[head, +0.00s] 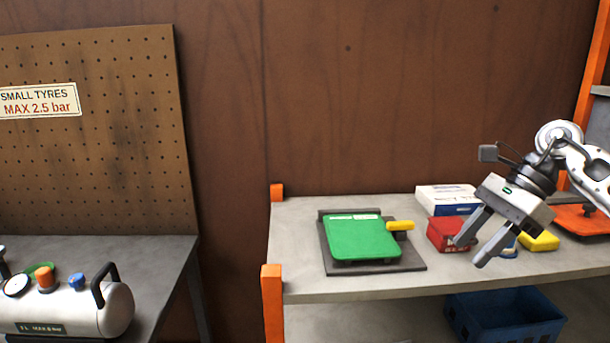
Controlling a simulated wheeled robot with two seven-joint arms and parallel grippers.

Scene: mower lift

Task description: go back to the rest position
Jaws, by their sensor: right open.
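My right gripper (474,247) is at the right of the head view, with its arm coming in from the right edge. Its two grey fingers are apart and nothing is between them. It hangs tilted down and to the left, in front of the shelf's right half. In the picture its fingers overlap a red box (443,235); I cannot tell the gap between them. My left gripper is out of view.
On the grey shelf (310,288), a green device with a yellow handle (362,238) sits on a dark mat. A white box (446,198), yellow object (540,241) and orange item (580,221) are near the gripper. A blue crate (508,316) stands below. A compressor tank (70,309) is at left.

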